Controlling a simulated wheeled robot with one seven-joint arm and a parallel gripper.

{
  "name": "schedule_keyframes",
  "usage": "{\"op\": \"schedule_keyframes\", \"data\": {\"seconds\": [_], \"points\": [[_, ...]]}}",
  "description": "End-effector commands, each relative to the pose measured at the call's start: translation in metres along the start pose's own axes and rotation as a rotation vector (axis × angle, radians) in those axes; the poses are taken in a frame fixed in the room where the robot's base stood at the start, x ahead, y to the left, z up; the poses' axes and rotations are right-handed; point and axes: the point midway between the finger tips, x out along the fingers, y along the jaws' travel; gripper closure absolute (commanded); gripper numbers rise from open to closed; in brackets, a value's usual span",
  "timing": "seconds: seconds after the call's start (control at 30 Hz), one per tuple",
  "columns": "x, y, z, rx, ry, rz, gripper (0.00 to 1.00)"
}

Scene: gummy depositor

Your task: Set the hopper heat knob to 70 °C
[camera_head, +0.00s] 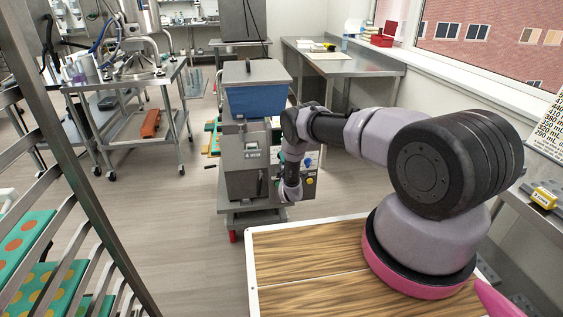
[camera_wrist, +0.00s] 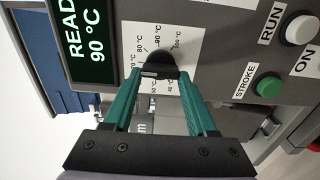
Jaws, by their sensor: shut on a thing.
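The hopper heat knob (camera_wrist: 158,59) is a small dark round knob on the grey control panel in the wrist view. Printed temperature marks surround it, with 80, 90 and 100 °C readable along its upper side. My gripper (camera_wrist: 157,73) has teal fingers, and their tips are shut on the knob. The fingertips hide part of the knob, and I cannot make out its pointer. The display (camera_wrist: 88,38) reads 90 °C under a cut-off word starting "READ". In the head view my arm reaches to the gummy depositor (camera_head: 243,160); the knob is hidden there.
A white RUN button (camera_wrist: 301,29) and a green STROKE button (camera_wrist: 268,86) lie to the right of the knob. The blue hopper (camera_head: 257,100) tops the depositor. A wood-topped surface (camera_head: 300,260) lies in front, and a rack (camera_head: 75,160) stands at left.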

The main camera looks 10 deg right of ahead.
Motion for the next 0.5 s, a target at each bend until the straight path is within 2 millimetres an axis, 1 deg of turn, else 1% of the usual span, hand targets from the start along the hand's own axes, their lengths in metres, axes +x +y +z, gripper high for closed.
{"op": "schedule_keyframes", "data": {"seconds": [0.4,0.43,0.5], "points": [[-0.0012,-0.0018,0.0009,-0.005,-0.002,-0.003,0.98],[-0.0012,-0.0018,0.0009,-0.005,-0.002,-0.003,0.35],[-0.0012,-0.0018,0.0009,-0.005,-0.001,-0.003,0.12]]}}
